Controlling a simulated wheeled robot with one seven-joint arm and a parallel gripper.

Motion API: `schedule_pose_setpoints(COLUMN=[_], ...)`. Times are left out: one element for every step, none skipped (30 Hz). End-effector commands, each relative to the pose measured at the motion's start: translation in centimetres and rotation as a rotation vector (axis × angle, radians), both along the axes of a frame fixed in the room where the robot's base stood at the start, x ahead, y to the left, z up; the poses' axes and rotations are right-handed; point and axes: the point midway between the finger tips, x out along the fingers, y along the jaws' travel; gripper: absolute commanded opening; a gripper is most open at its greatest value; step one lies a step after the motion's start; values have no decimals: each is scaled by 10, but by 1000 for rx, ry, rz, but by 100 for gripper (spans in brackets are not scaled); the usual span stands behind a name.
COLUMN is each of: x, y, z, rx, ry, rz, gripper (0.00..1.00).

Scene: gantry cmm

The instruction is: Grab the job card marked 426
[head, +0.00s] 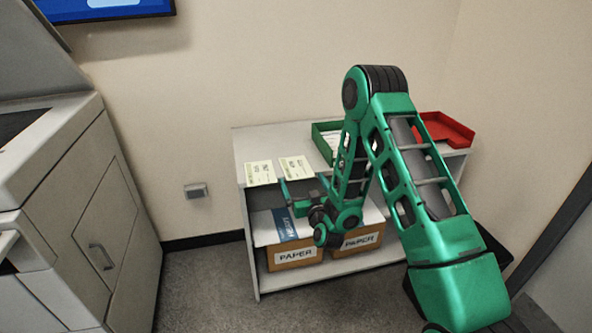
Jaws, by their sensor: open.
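Two pale yellow-green cards lie side by side on the top of a light grey shelf unit, near its front left edge. One is the left card (261,173) and the other is the right card (295,167). Both carry dark print, but it is too small to read, so I cannot tell which is 426. My gripper (304,186) is open and appears empty. In the picture it shows just below the right card, by the front edge of the shelf top. I cannot tell its exact height or distance from the cards.
A green tray (319,137) with papers, partly hidden by my arm, and a red tray (449,131) stand on the shelf top (245,141). Below are boxes marked PAPER (295,255) and a blue item (284,226). A large grey machine (75,205) stands left, with floor between.

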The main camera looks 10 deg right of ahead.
Motion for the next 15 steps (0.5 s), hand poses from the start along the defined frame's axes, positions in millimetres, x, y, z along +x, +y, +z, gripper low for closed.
schedule_pose_setpoints(x=[4, 5, 6, 6, 6, 6, 6, 6, 6, 6, 6, 6, 6, 6, 6], y=[0, 0, 0, 1, 1, 1, 1, 1, 1, 1, 1, 1, 1, 1, 1], z=[0, 0, 0, 0, 0, 0, 0, 0, 0, 0, 0, 0, 0, 0, 0], rx=[0, 0, 0, 0, 0, -1, -1, -1, -1, -1, -1, -1, -1, -1, -1], ry=[-1, -1, -1, 0, 0, 0, 0, 0, 0, 0, 0, 0, 0, 0, 0], rz=[0, 0, 1, 1, 1, 1, 1, 1, 1, 1, 1, 1, 1, 1, 1], gripper=[100, 100, 100, 100, 100, 100, 100, 100, 100, 95, 88, 78, 71, 64, 60])
